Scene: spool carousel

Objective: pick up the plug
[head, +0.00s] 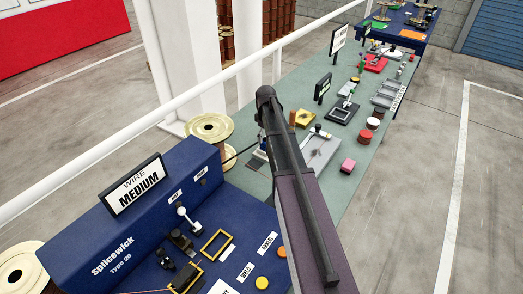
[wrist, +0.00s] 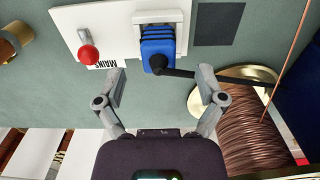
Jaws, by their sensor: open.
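The blue plug (wrist: 157,42) sits in a white socket block (wrist: 172,17) on a white board (wrist: 110,22) marked "MAIN…" in the wrist view. A black cable (wrist: 215,76) runs from the plug to the right. My gripper (wrist: 162,75) is open and empty, its fingers apart on either side of the plug's cable end, with the plug just beyond the fingertips. I cannot tell the height between them. In the head view my arm hides much of this area.
A red-knobbed lever (wrist: 88,53) stands on the board left of the plug. A copper wire spool (wrist: 236,108) is close to my right finger. A dark square (wrist: 219,23) lies on the green bench. The blue Splicewick machine (head: 150,215) stands at the lower left in the head view.

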